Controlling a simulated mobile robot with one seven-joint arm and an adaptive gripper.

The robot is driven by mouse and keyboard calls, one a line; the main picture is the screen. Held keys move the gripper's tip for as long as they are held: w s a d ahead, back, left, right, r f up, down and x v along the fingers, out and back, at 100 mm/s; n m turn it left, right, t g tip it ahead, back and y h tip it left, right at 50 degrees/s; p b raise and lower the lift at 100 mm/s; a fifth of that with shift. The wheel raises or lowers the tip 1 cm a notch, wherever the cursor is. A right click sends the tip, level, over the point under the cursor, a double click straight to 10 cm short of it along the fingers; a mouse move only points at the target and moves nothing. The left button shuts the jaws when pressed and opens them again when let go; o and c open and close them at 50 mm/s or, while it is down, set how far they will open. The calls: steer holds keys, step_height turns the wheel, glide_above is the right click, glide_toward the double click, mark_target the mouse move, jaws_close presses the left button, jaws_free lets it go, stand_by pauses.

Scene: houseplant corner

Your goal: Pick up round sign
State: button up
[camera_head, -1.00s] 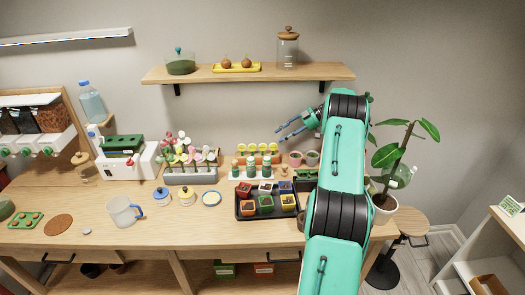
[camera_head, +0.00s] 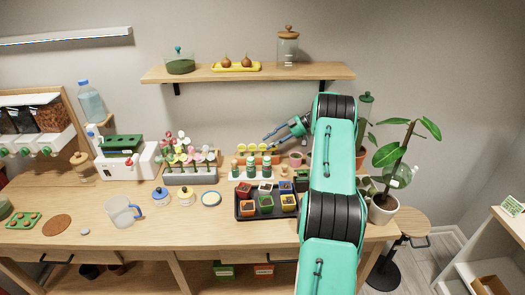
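Several small round yellow signs (camera_head: 253,148) stand upright in a row in an orange holder (camera_head: 246,160) at the back of the bench. They are small in the picture, and some look partly covered by green-capped bottles in front. My gripper (camera_head: 267,138) is just above the right part of this row in the picture, pointing left. Its two fingers are apart with nothing visible between them. I cannot tell its exact depth relative to the signs.
Green-capped bottles (camera_head: 251,167) stand before the holder. A black tray (camera_head: 249,214) of small colored pots is nearer. The wall shelf (camera_head: 200,76) is above. The bench front is partly clear.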

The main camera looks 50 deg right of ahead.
mark_target(263, 150)
steer(key=shift+b+x, duration=0.65)
steer(key=shift+x, duration=1.95)
steer(key=shift+s+f, duration=0.1)
steer(key=c, duration=0.8)
